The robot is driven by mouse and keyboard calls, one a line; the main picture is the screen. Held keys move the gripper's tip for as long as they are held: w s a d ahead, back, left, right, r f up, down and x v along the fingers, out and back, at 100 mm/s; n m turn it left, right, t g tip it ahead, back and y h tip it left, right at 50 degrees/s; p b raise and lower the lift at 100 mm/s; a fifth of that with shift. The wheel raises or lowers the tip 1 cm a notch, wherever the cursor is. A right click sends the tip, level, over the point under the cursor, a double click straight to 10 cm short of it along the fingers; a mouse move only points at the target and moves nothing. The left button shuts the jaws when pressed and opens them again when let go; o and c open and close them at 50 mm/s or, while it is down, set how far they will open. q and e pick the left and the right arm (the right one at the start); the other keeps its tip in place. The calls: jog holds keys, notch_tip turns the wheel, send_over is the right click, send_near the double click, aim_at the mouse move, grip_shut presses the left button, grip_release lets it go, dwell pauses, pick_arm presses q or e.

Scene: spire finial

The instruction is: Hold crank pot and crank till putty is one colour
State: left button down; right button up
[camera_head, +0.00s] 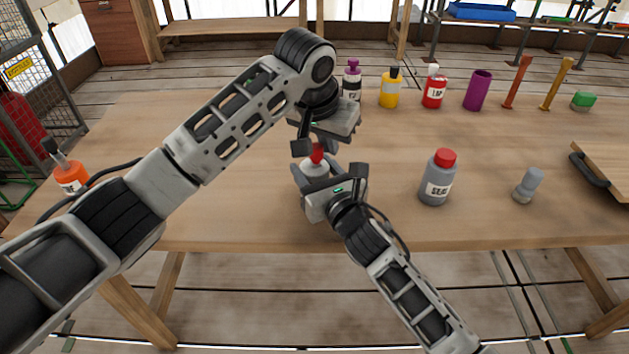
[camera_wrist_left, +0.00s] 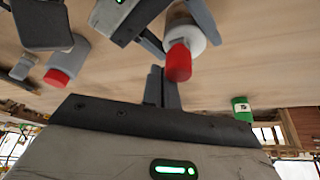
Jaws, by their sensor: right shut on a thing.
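The crank pot (camera_head: 314,169) is a small pale pot with a red top part, the crank (camera_head: 317,153). My right gripper (camera_head: 313,174) is shut around the pot's body near the table's front middle. In the left wrist view the pot (camera_wrist_left: 188,32) is between the right gripper's fingers, with the red crank (camera_wrist_left: 178,62) facing my left gripper. My left gripper (camera_wrist_left: 162,72) looks shut, its two fingers close together with nothing seen between them. Its tips are right beside the crank; whether they touch it I cannot tell. The putty inside is hidden.
Purple, yellow and red containers stand behind. An orange bottle (camera_head: 70,177) is far left. A board with a dark handle (camera_head: 604,168) lies at the right edge.

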pick_arm(q)
jog(key=shift+d, duration=0.2)
notch_tip(320, 180, up, 7)
dwell(0.9)
dwell(0.3)
jog(key=shift+s+d+f, duration=0.1)
jog(key=shift+d+f, duration=0.05)
jog(key=shift+f, duration=1.85)
jog(key=shift+f, duration=0.15)
dwell(1.1)
jog(key=shift+f, duration=1.35)
jog(key=shift+s+a, duration=0.1)
jog(key=shift+a, duration=0.35)
